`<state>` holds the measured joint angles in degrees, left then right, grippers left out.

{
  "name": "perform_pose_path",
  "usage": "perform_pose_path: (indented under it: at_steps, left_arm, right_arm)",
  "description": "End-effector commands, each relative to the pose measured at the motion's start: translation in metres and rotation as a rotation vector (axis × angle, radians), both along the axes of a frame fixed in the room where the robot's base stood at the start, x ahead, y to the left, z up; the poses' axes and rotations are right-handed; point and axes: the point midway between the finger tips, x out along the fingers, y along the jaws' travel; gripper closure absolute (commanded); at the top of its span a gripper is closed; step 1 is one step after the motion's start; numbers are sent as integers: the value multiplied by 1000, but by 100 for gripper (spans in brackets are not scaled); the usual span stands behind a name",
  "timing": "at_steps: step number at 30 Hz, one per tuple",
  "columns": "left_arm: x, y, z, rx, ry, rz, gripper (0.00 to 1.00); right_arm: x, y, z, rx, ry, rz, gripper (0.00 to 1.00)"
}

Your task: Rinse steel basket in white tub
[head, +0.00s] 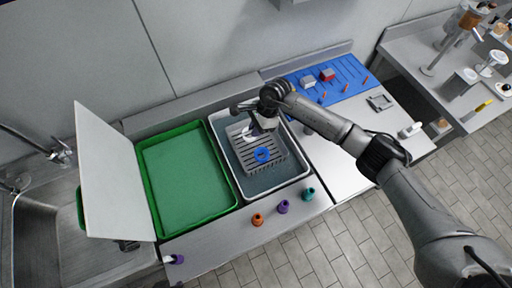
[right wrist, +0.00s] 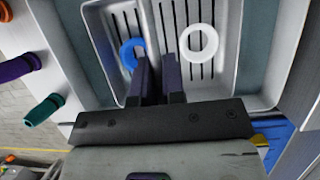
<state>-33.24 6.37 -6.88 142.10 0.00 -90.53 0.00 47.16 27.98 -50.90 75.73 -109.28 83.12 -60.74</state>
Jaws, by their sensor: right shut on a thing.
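The white tub (head: 222,157) stands on the counter, filled with grey-blue liquid. The slotted steel basket (head: 277,165) sits inside it, and its slotted floor also shows in the right wrist view (right wrist: 221,75). A blue ring (head: 262,155) and a white ring (right wrist: 199,42) lie in the basket. My right gripper (head: 257,132) comes down over the basket's far part. My left gripper is not in view.
A green tray (head: 187,222) stands left of the tub, beside an upright white panel (head: 110,180) and a sink. A blue mat (head: 345,72) lies behind right.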

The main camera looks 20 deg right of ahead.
Motion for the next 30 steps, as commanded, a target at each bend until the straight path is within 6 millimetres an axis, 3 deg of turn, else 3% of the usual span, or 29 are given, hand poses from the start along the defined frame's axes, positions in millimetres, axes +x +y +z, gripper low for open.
perform_pose_path:
  at_steps: [30]
  left_arm:
    - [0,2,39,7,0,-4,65]
  right_arm:
    - [0,0,78,0,-2,0,100]
